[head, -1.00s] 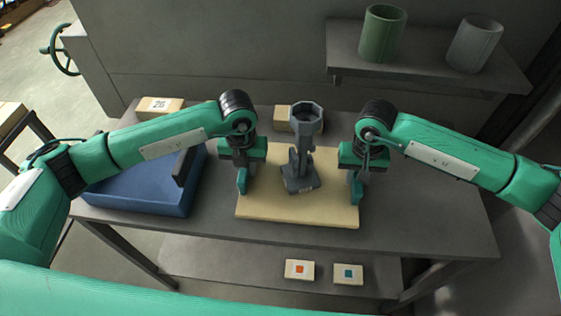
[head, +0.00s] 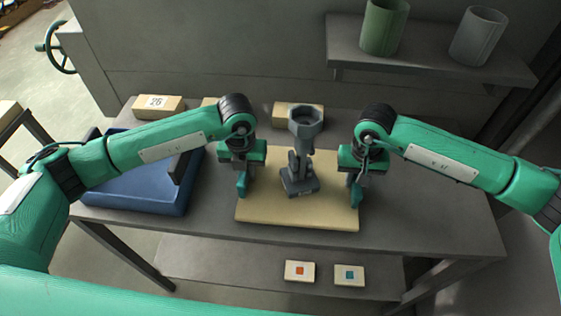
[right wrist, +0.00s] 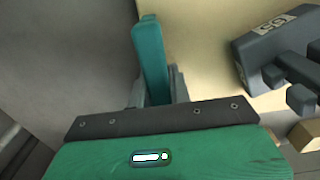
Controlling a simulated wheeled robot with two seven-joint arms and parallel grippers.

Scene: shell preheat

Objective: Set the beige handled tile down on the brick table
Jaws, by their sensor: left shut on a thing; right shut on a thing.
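The beige tile (head: 280,216) lies level over the middle of the grey table (head: 420,225), carrying a dark grey stand with an octagonal cup (head: 307,122). My left gripper (head: 242,186) is shut at the tile's left edge and my right gripper (head: 356,194) at its right edge. In the right wrist view, a teal finger (right wrist: 150,60) stands at the border between the beige tile (right wrist: 205,45) and grey surface. I cannot tell whether the tile touches the table or hangs just above it.
A blue tray (head: 130,198) stands on the table at left. Beige bricks, one marked 26 (head: 158,106), lie along the back. A shelf (head: 430,66) with a green cup (head: 384,28) and a grey cup (head: 478,36) is at back right. Two marked bricks lie on the lower shelf.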

